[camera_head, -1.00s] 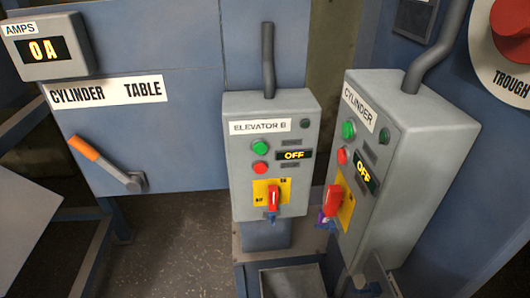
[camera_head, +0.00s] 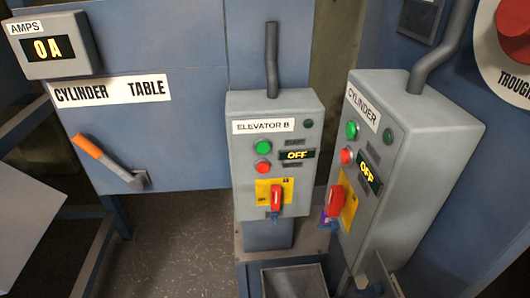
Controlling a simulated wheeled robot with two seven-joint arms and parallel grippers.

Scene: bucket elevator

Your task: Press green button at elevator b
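The elevator B box (camera_head: 240,180) is a grey control box in the middle of the view, with a white "ELEVATOR B" label. Its green button (camera_head: 264,147) sits at the upper left of its face, above a red button (camera_head: 263,167). Its display (camera_head: 296,155) reads OFF. A red switch handle (camera_head: 277,197) is on a yellow plate at the bottom of the box. Neither of my grippers shows in this view. Nothing covers the green button.
The cylinder box (camera_head: 428,130), with its own green and red buttons, stands close to the right and juts forward. An open metal bin (camera_head: 293,282) is below.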

